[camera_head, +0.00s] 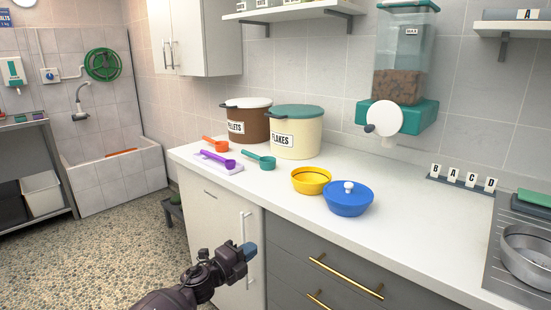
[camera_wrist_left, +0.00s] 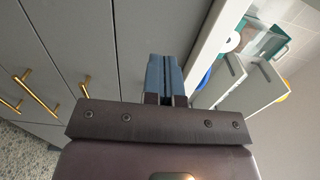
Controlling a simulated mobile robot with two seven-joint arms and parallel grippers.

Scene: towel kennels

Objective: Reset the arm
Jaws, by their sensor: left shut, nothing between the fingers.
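My left gripper (camera_head: 248,250) is in front of the counter's cabinet fronts, below the level of the countertop and apart from the objects on it. Its blue fingers are shut with nothing between them, and the closed fingers also show in the left wrist view (camera_wrist_left: 165,75). The left arm comes in from the bottom of the head view. My right gripper is in neither view.
The white counter (camera_head: 400,215) bears a brown tub (camera_head: 247,122), a cream tub (camera_head: 296,135), orange (camera_head: 215,144), purple (camera_head: 218,160) and teal scoops (camera_head: 259,160), a yellow bowl (camera_head: 311,181) and a lidded blue bowl (camera_head: 348,200). Brass handles (camera_head: 345,276) stick out below.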

